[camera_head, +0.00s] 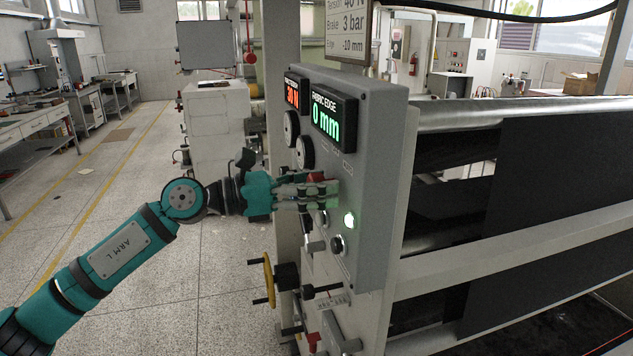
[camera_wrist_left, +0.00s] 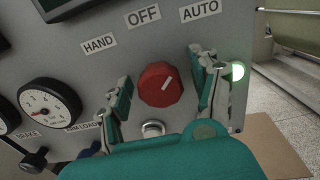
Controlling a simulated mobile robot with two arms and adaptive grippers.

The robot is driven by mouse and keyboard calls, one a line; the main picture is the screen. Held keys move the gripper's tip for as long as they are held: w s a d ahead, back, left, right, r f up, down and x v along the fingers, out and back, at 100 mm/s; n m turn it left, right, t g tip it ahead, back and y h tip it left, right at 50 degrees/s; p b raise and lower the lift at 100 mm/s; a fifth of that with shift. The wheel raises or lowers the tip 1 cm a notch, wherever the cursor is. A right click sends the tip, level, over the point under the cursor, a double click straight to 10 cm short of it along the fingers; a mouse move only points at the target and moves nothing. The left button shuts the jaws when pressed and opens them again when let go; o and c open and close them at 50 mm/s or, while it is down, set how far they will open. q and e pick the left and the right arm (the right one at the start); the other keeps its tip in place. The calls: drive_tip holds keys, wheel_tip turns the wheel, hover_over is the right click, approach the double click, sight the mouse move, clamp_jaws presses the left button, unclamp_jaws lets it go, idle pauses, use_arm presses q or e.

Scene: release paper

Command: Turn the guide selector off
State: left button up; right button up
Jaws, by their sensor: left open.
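The guide selector is a round red knob (camera_wrist_left: 160,86) on the grey control panel (camera_head: 376,130). Its white mark slants up and right, toward the AUTO label (camera_wrist_left: 199,11). The OFF label (camera_wrist_left: 144,15) is above the knob and the HAND label (camera_wrist_left: 98,43) is up and left. My left gripper (camera_wrist_left: 163,95) is open, with one finger on each side of the knob; I cannot tell whether either finger touches it. In the head view my left gripper (camera_head: 308,190) is at the panel face and partly covers the knob (camera_head: 317,177). My right gripper is not in view.
A lit green lamp (camera_head: 350,219) is beside the selector. Gauges (camera_head: 304,152) and a FABRIC EDGE display reading 0 mm (camera_head: 328,117) are above. A yellow handwheel (camera_head: 269,280) and levers sit below. Rollers with dark fabric (camera_head: 560,160) are right; open floor lies left.

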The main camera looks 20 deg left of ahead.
use_arm(q)
drive_tip(key=c, duration=1.2)
drive_tip(key=n+p, duration=0.4)
drive_tip(key=n, duration=0.2)
drive_tip(key=shift+r, duration=0.15)
drive_tip(key=shift+n+p, duration=1.15)
drive_tip(key=shift+n, duration=0.25)
